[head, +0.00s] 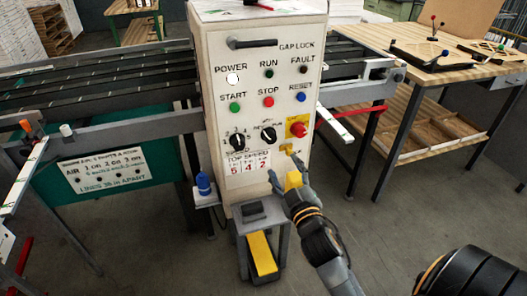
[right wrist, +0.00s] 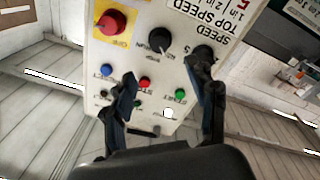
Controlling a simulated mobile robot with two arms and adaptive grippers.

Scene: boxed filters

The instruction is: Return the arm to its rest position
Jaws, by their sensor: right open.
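My right gripper (head: 279,172) is in front of the lower right part of the white control cabinet (head: 222,115), with its arm coming in from the lower right. In the right wrist view the gripper (right wrist: 165,85) has its fingers spread apart, with nothing held between them. The cabinet panel shows upside down behind them. A yellow block (head: 293,180) shows beside the fingers in the head view; I cannot tell what it belongs to. The panel has a red knob on a yellow plate (head: 298,128), dark dials and coloured buttons. The POWER lamp (head: 232,78) is white. My left gripper is not in view.
A conveyor (head: 90,85) runs behind the cabinet. A wooden workbench (head: 440,65) with tools stands at the right. A small stand with a yellow pedal (head: 262,252) and a blue bottle-like thing (head: 203,184) are low by the cabinet.

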